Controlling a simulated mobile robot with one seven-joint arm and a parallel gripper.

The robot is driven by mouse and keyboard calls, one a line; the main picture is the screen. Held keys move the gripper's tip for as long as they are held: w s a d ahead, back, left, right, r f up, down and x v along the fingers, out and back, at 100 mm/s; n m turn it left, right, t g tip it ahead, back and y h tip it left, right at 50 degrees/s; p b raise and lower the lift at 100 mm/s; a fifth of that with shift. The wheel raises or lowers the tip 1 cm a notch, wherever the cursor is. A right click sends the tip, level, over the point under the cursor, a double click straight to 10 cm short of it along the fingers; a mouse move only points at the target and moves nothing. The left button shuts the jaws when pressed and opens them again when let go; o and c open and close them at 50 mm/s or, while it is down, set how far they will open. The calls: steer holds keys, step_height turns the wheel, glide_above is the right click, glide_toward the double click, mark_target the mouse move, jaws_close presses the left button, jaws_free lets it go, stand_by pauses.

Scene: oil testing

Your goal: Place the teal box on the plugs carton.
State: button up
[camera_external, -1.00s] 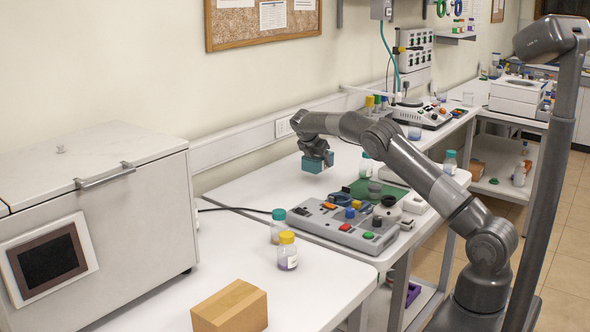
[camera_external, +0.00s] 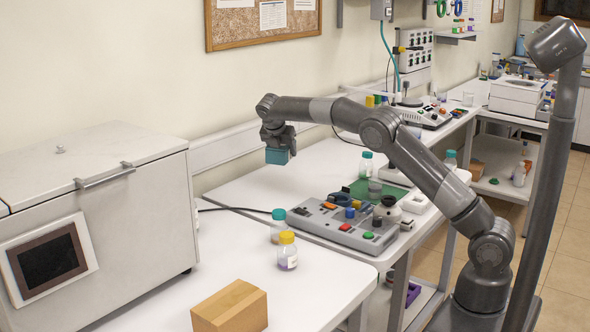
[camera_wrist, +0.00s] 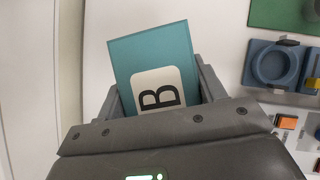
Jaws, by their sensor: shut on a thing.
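The teal box (camera_external: 278,156) is held in my gripper (camera_external: 278,138), in the air above the back of the white bench. In the wrist view the teal box (camera_wrist: 150,55) sits between the two fingers, with a white label bearing a black "B" facing the camera. A plain brown carton (camera_external: 230,308) stands at the front of the near bench. It is the likely plugs carton, but I see no readable label on it. My gripper is well behind the carton, apart from it.
A yellow-capped bottle (camera_external: 287,250) and a teal-capped bottle (camera_external: 278,226) stand between the gripper and the carton. A grey control panel (camera_external: 345,222) lies to their right. A large white chest (camera_external: 110,220) stands at left. Bench around the carton is clear.

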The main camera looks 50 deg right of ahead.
steer(key=s+a+r+n+t+y, duration=0.1)
steer(key=s+a+r+n, duration=0.2)
steer(key=a, duration=0.9)
steer(key=s+a+n+t+y, duration=0.15)
steer(key=s+a, duration=0.35)
steer(key=a, duration=0.6)
steer(key=s+a+r+n+t, duration=0.1)
steer(key=s+a+r+n, duration=0.2)
steer(key=a, duration=0.9)
steer(key=n+t+y, duration=0.1)
steer(key=n+y, duration=0.3)
steer(key=n, duration=0.3)
glide_above(214, 300)
steer(key=s, duration=0.2)
steer(key=shift+h, duration=0.25)
step_height(214, 300, down, 5)
steer(key=shift+s+d+f, duration=0.1)
steer(key=shift+s+d, duration=0.05)
steer(key=shift+s+a+f, duration=0.1)
steer(key=shift+a+f, duration=0.1)
steer(key=shift+f, duration=1.85)
steer(key=shift+f, duration=0.1)
